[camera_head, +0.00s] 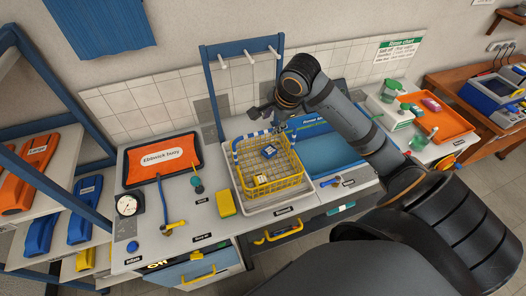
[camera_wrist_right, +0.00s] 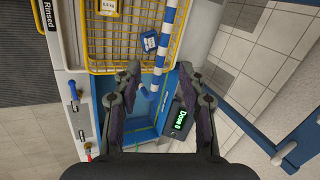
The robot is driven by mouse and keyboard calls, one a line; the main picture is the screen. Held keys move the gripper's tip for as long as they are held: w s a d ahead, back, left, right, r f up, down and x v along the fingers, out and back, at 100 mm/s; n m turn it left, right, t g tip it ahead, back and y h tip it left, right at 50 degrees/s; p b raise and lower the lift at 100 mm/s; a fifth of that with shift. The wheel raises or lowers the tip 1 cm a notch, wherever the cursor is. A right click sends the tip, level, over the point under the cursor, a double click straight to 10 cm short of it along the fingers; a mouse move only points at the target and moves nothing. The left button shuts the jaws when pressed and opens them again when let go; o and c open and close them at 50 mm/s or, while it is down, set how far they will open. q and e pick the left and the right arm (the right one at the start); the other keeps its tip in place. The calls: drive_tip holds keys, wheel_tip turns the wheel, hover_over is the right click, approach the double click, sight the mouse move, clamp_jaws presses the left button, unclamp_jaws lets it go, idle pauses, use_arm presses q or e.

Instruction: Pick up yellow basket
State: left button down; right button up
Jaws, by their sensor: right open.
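The yellow wire basket (camera_head: 275,193) stands on a pale tray on the bench in the head view, with a blue box and a yellow-white item inside. Its blue-and-white striped handle (camera_head: 258,134) lies along the basket's back side. My right gripper (camera_head: 261,109) is open above the back of the basket. In the right wrist view, the basket's rim (camera_wrist_right: 108,71) is at the upper left, and the striped handle (camera_wrist_right: 166,40) runs down between the open fingers (camera_wrist_right: 159,68). I cannot tell whether they touch it. My left gripper is not in view.
A blue rack with pegs (camera_head: 243,60) rises behind the basket. A blue basin (camera_head: 331,153) is to its right. A display unit (camera_wrist_right: 184,118) is near the right finger.

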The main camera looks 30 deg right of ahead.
sight(266, 131)
drive_tip(key=x, duration=0.5)
drive_tip(key=p+x, duration=0.2)
drive_tip(key=x, duration=0.2)
drive_tip(key=shift+w+d, duration=0.15)
drive_tip(key=shift+w+f, duration=0.2)
drive_tip(key=shift+f, duration=0.15)
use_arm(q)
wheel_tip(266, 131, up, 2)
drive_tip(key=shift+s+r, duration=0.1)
use_arm(e)
drive_tip(key=shift+s, duration=0.1)
clamp_jaws()
